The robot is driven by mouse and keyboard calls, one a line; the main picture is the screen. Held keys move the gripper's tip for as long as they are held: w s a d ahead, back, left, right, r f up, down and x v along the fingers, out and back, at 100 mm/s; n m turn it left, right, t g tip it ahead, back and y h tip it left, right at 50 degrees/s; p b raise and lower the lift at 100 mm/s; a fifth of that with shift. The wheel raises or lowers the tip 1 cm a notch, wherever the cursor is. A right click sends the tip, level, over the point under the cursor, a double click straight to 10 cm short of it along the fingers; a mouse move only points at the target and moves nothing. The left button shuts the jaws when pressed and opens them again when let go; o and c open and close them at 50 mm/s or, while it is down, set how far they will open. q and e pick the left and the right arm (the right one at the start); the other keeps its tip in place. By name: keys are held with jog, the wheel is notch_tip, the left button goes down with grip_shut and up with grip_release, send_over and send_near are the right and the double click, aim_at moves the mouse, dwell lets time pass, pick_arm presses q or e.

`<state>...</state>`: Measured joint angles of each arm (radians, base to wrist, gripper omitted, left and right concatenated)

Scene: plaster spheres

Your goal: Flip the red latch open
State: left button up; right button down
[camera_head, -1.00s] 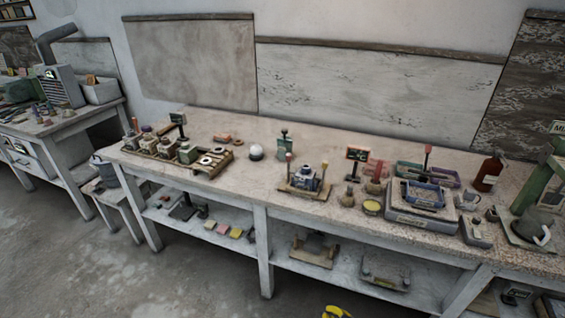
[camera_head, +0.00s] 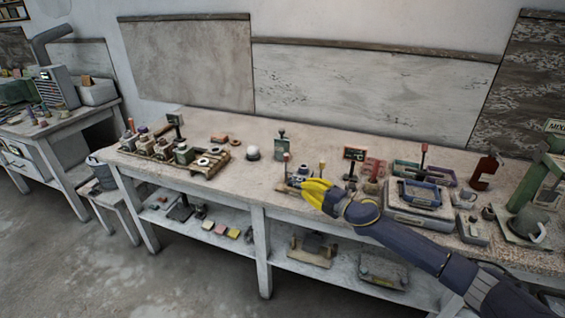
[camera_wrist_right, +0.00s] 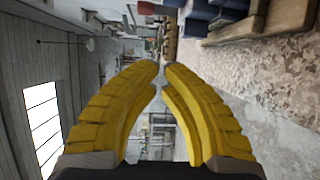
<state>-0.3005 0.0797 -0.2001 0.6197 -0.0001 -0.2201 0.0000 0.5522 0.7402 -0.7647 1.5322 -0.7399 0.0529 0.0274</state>
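My right gripper (camera_head: 312,190) reaches in from the lower right in the head view, its yellow fingers at the front of the bench. In the right wrist view its curved fingertips (camera_wrist_right: 161,68) nearly meet, with nothing between them. The fingers partly cover a small fixture on a wooden base (camera_head: 283,187). A post with a reddish top (camera_head: 287,157) rises at the fixture's left, and a yellow-topped post (camera_head: 322,166) at its right. A red-topped post (camera_head: 424,149) stands behind the blue tray. I cannot tell which red part is the latch. My left gripper is out of view.
The bench top is clear between the sphere and the wooden tray's front.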

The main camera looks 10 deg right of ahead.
jog(key=d+r, duration=0.1)
jog(key=w+d+r, duration=0.1)
jog(key=d+r, duration=0.1)
jog(key=shift+d+r, duration=0.25)
jog(key=shift+d, duration=0.05)
jog(key=shift+a, duration=0.1)
jog(key=x, duration=1.3)
jog(key=shift+w, duration=0.5)
jog(key=shift+h, duration=0.3)
